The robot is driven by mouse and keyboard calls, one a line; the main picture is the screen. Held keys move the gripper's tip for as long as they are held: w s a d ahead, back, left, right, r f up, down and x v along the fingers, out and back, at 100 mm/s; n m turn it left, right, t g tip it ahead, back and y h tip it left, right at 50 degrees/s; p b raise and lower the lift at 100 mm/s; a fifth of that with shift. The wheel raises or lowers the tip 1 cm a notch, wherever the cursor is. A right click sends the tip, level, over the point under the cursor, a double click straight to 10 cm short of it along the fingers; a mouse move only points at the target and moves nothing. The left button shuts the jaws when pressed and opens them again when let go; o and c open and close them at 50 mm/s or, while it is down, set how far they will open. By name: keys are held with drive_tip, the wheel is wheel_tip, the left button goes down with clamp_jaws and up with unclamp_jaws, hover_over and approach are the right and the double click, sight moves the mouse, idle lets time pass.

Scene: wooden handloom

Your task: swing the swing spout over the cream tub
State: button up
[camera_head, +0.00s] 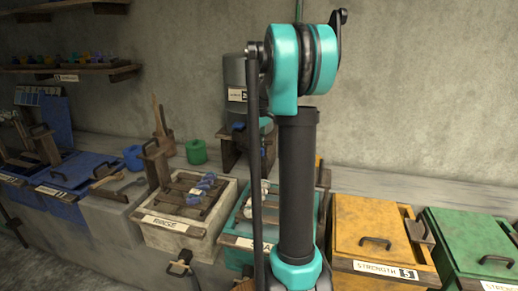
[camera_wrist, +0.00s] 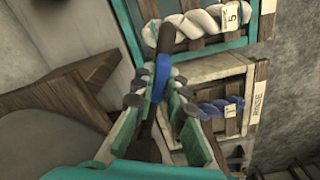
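The cream tub (camera_head: 205,240), labelled RINSE, stands in the middle of the row, with slats and a blue skein on top. In the wrist view, its slatted top (camera_wrist: 212,70) lies to the right of my gripper. My gripper (camera_wrist: 160,88) has its teal fingers on either side of a dark rod with a blue sleeve, which looks like the swing spout (camera_wrist: 165,38). The spout's dark end points toward the teal tub (camera_wrist: 222,50). I cannot tell whether the fingers press on the sleeve.
A grey tank (camera_head: 235,80) stands on a wooden stand behind the tubs. The teal tub (camera_head: 243,225), with a white skein, sits right of the cream one. Yellow (camera_head: 365,225) and green (camera_head: 465,235) lidded boxes stand farther right. A green spool (camera_head: 196,152) is behind the cream tub.

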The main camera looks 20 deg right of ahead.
clamp_jaws()
drive_tip(key=shift+a, duration=0.1)
drive_tip(key=a+m, duration=1.2)
drive_tip(key=w+a+m, duration=0.5)
drive_tip(key=w+m, duration=0.7)
drive_tip(key=m, duration=0.1)
drive_tip(key=shift+a, duration=0.15)
idle(0.3)
drive_tip(key=shift+w, duration=0.1)
